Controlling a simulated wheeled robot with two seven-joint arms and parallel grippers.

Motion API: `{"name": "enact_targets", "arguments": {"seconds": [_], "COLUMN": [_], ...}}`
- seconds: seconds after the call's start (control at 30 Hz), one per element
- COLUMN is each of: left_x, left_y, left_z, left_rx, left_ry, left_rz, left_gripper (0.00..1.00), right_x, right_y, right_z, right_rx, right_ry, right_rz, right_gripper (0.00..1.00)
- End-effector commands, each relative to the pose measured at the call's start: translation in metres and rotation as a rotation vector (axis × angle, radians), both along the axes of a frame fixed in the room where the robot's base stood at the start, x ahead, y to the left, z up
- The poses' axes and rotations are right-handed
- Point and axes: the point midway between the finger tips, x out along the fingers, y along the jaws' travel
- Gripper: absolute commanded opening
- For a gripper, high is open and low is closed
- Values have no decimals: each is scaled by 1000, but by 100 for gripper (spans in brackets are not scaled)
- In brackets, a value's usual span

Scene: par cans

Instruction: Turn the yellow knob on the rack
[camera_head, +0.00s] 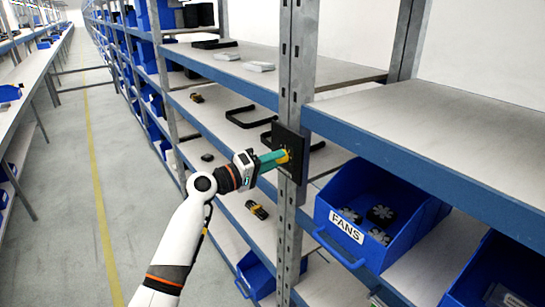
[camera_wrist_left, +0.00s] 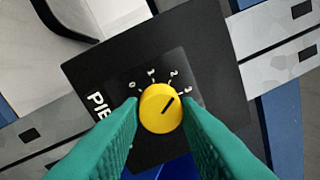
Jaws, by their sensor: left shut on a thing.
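The yellow knob (camera_wrist_left: 161,108) sits on a black panel (camera_wrist_left: 215,75) marked 0, 1, 2 and 3. In the head view the knob (camera_head: 283,157) shows partly past the fingertips, and the panel (camera_head: 290,140) is fixed to the grey rack post. My left gripper (camera_wrist_left: 160,118) has its green fingers shut on the knob, one on each side. It also shows in the head view (camera_head: 275,159). My right gripper is in neither view.
The rack post (camera_head: 290,235) stands between shelf bays with blue front edges. A blue bin labelled FANS (camera_head: 340,228) is on the shelf to the right. The aisle (camera_head: 60,200) at left is clear.

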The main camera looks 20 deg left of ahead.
Motion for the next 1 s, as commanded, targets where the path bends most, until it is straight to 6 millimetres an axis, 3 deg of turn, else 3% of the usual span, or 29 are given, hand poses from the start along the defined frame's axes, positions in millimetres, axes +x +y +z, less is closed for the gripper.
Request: {"name": "enact_targets", "arguments": {"seconds": [0.33, 0.87, 0.9, 1.0], "left_x": [0, 0, 0, 0], "left_y": [0, 0, 0, 0], "left_z": [1, 1, 1, 1], "left_rx": [-102, -117, -117, -117], "left_ry": [78, 89, 89, 89], "left_rz": [2, 2, 2, 2], "left_gripper": [7, 7, 36, 51], "right_x": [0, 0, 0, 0], "right_y": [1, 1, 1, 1], "right_z": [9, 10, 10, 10], "right_rx": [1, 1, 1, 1], "right_ry": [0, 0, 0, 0], "right_rz": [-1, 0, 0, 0], "right_gripper": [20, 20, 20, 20]}}
